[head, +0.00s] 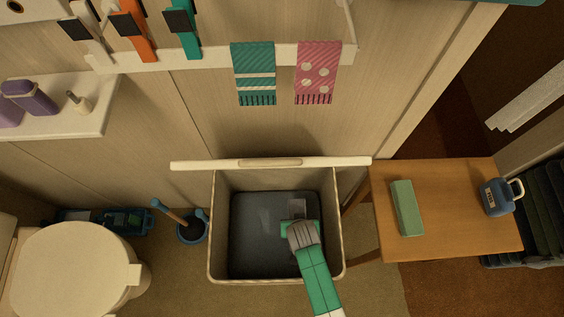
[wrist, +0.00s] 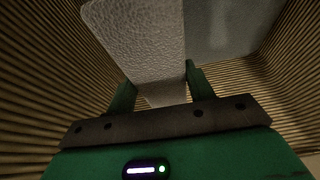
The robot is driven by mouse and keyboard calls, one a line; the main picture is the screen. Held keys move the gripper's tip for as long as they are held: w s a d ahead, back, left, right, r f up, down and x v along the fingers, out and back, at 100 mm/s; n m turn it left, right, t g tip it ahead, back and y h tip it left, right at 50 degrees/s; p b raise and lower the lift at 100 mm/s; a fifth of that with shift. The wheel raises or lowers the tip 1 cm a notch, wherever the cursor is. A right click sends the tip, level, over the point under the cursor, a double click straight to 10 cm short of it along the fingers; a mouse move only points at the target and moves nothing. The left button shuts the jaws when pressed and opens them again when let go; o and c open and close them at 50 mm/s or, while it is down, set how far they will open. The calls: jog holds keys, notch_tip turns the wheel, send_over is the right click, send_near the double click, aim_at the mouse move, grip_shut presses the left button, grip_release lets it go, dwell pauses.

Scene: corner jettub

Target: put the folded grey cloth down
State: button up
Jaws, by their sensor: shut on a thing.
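The folded grey cloth (wrist: 140,45) is a pale, textured slab in the wrist view, between my gripper's green fingers (wrist: 158,85). My gripper (head: 300,226) is shut on it and reaches down into an open, ribbed bin (head: 219,240) in the head view. The gripper and arm hide most of the cloth there. Ribbed bin walls stand on both sides in the wrist view. A smooth grey surface (wrist: 222,32) lies beyond the cloth. I cannot tell whether the cloth touches the bin's floor.
A wooden table (head: 450,230) at the right holds a green block (head: 406,207) and a blue container (head: 497,198). A toilet (head: 70,270) stands left, with a brush holder (head: 191,231) between it and the bin. A pale bar (head: 270,163) runs along the bin's back.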

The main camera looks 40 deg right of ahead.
notch_tip(320, 180, down, 8)
jog(key=shift+f+b, duration=0.1)
jog(key=shift+b, duration=0.8)
jog(key=shift+f, duration=0.15)
jog(key=o, duration=1)
jog(key=shift+r, duration=0.45)
jog(key=p+v, duration=0.2)
jog(key=v, duration=0.5)
jog(key=shift+a, duration=0.1)
